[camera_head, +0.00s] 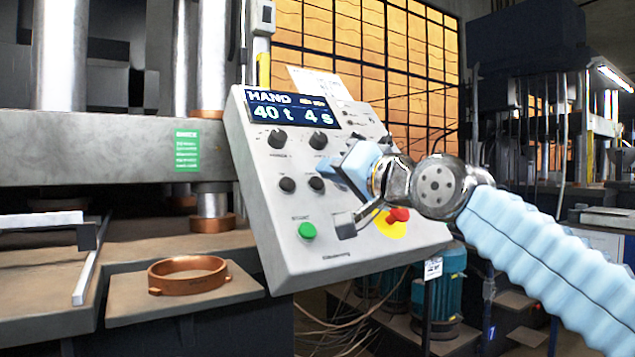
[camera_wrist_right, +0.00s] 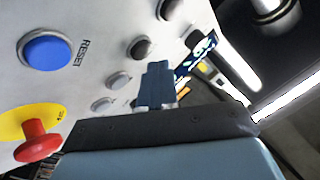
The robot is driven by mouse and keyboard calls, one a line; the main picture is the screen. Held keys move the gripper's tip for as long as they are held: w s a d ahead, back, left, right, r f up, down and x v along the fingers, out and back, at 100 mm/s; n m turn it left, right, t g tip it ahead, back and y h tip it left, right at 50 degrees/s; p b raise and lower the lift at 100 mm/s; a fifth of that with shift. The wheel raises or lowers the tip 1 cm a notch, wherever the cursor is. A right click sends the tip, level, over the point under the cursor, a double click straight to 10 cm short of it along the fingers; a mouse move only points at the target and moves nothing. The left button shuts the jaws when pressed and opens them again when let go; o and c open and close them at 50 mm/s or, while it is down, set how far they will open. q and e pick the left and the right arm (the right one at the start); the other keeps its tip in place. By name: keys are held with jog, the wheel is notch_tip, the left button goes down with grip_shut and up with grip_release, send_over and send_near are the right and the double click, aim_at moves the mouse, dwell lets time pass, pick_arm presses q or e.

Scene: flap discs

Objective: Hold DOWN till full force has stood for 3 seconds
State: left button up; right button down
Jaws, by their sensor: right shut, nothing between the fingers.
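The sloped grey control panel (camera_head: 262,215) fills the middle of the head view. Its display (camera_head: 291,108) reads HAND, 40 t, 4 s. My right gripper (camera_head: 332,170) is shut and empty, in front of the panel's right half, and covers some buttons. In the right wrist view, the shut fingers (camera_wrist_right: 157,68) point at the panel beside a dark button (camera_wrist_right: 140,46) and a grey one (camera_wrist_right: 119,80). I cannot read a DOWN label, nor tell whether the fingertips touch a button. My left gripper is out of view.
A green button (camera_head: 307,231) is low on the panel. A red emergency stop (camera_wrist_right: 37,141) and a blue RESET button (camera_wrist_right: 46,52) are close to the gripper. The press (camera_head: 90,152) stands left. A copper ring (camera_head: 188,288) lies on a ledge before it.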

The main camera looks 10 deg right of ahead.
jog(key=s+r, duration=0.1)
jog(key=s+d+r+p, duration=0.1)
jog(key=s+r, duration=0.1)
jog(key=shift+s+d+r, duration=0.1)
jog(key=shift+s+d, duration=0.05)
jog(key=shift+s, duration=0.15)
dwell(0.4)
